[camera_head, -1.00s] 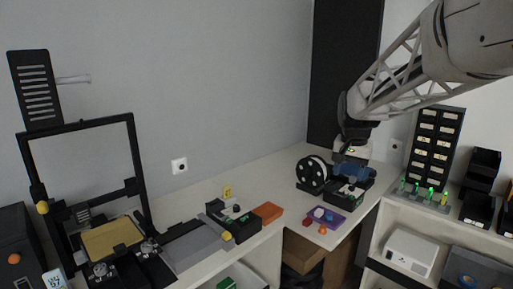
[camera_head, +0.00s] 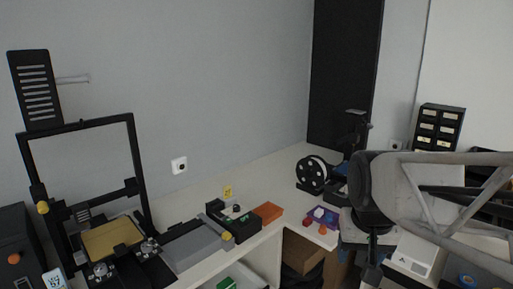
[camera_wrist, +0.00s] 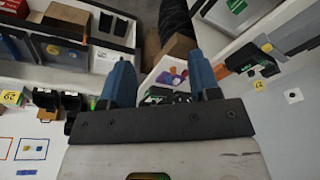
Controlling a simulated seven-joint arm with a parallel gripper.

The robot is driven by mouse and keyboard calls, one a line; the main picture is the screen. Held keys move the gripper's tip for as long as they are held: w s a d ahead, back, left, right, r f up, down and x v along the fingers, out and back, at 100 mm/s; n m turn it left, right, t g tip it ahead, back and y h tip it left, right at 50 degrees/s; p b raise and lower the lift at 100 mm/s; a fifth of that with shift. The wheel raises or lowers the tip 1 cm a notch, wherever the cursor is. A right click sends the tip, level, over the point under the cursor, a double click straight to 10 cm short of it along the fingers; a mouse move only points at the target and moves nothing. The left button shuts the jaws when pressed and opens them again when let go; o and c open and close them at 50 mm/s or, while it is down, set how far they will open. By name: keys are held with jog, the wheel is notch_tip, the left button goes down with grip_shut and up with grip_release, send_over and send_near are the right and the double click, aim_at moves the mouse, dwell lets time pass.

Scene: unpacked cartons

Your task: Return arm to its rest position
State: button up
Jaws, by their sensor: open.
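My arm (camera_head: 410,190) reaches in from the right edge in the head view, its wide end over the right side. In the wrist view my gripper (camera_wrist: 160,82) shows two blue fingers spread apart, with nothing held between them. Past the fingers lie the shelving and worktop, some distance away. In the head view the arm's links hide most of the gripper, so its exact place there is hard to tell.
A black-framed printer (camera_head: 80,125) stands at left. A dark drawer cabinet (camera_head: 438,128) and a white box (camera_head: 417,256) are near the arm at right.

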jog(key=s+a+f+n, duration=0.1)
jog(key=s+f, duration=0.3)
jog(key=s, duration=0.4)
dwell(1.9)
